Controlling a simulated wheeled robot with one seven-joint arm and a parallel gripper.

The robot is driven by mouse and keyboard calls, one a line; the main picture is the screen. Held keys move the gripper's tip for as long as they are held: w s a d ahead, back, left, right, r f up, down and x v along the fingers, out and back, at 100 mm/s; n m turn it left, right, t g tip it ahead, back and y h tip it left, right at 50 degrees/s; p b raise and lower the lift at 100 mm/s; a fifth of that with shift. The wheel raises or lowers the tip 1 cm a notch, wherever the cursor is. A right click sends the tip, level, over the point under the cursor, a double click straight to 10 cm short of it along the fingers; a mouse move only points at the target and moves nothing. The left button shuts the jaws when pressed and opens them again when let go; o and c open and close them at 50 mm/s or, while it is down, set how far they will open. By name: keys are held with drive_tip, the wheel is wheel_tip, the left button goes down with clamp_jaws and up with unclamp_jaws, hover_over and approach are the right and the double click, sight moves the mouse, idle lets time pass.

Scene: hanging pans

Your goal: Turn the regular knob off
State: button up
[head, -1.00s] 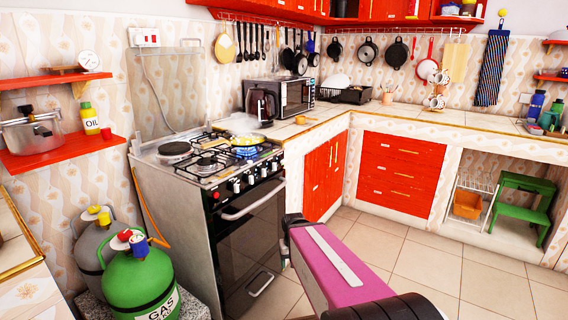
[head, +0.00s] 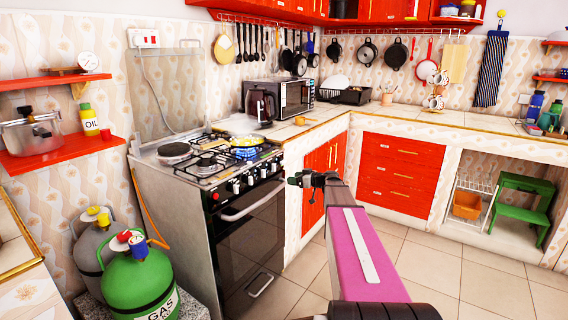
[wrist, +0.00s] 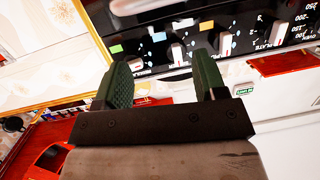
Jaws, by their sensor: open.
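The stove (head: 246,222) has a black front panel with a row of knobs. In the wrist view the panel is upper right, and a pale knob (wrist: 136,66) sits by small lettering that looks like "REGULAR", close to the left finger's tip. Another pale knob (wrist: 178,52) shows between the fingers, farther off. My gripper (head: 292,181) is open and empty, to the right of the panel in the head view; its two green fingers (wrist: 160,68) point towards the panel in the wrist view. I see no contact with any knob. The knob's exact turn is too small to read.
The oven handle (head: 252,201) runs below the knobs. Red cabinets (head: 322,170) stand right of the stove, gas cylinders (head: 140,280) left. The floor in front is clear.

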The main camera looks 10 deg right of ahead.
sight(285, 161)
drive_tip(key=w+d+r+t, duration=0.2)
drive_tip(key=w+d+r, duration=0.2)
drive_tip(key=shift+n+y, duration=0.4)
drive_tip(key=x, duration=1)
drive_tip(key=shift+r, duration=0.2)
drive_tip(key=c, duration=0.9)
